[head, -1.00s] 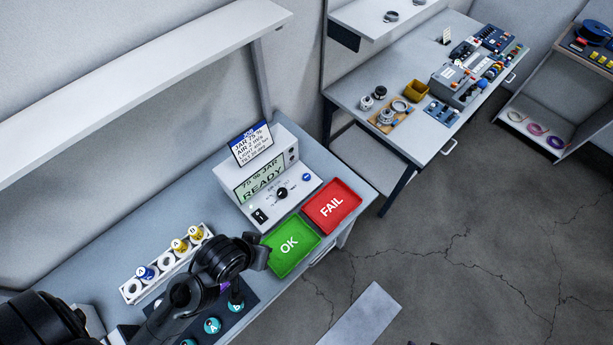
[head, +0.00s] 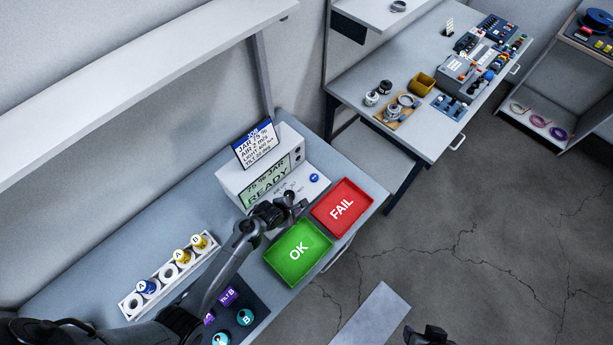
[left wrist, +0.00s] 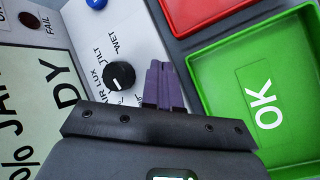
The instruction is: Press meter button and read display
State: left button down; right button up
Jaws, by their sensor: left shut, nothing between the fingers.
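The white meter (head: 232,184) stands on the bench; its green display (head: 267,184) reads "75 % JAR READY". Part of the display (left wrist: 38,95) shows rotated in the left wrist view. A round blue button (head: 314,178) sits at the right of the meter's front panel; the left wrist view catches it at the top edge (left wrist: 96,3). My left gripper (head: 299,204) is shut and empty over the panel's front edge, apart from the button. Its purple fingertips (left wrist: 164,72) appear beside the black knob (left wrist: 119,76). My right gripper (head: 430,336) is partly visible at the bottom edge.
A green OK tray (head: 280,263) and a red FAIL tray (head: 325,222) stand in front of the meter. A printed card (head: 257,146) stands on top. A white rack (head: 128,304) holds blue and yellow pieces. A dark mat (head: 262,309) bears teal and purple pieces.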

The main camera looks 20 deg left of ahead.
pick_arm(q)
jog(key=shift+t, duration=0.4)
jog(key=w, duration=0.2)
jog(key=w+r, duration=0.1)
jog(key=w, duration=0.2)
jog(key=w+r+b, duration=0.1)
jog(key=w, duration=0.1)
jog(key=shift+w, duration=0.15)
jog(key=w+r+t, duration=0.1)
jog(key=w+r, duration=0.6)
jog(key=w, duration=0.1)
jog(key=shift+d+r+t+b, duration=0.15)
jog(key=shift+r+t+b, duration=0.15)
jog(key=shift+r+b, duration=0.15)
jog(key=shift+f, duration=0.1)
jog(key=b, duration=0.8)
send_over(313, 179)
notch_tip(313, 179, down, 7)
jog(key=shift+r, duration=0.1)
jog(key=shift+f+b, duration=0.4)
jog(key=shift+f, duration=0.55)
jog(key=shift+f, duration=0.45)
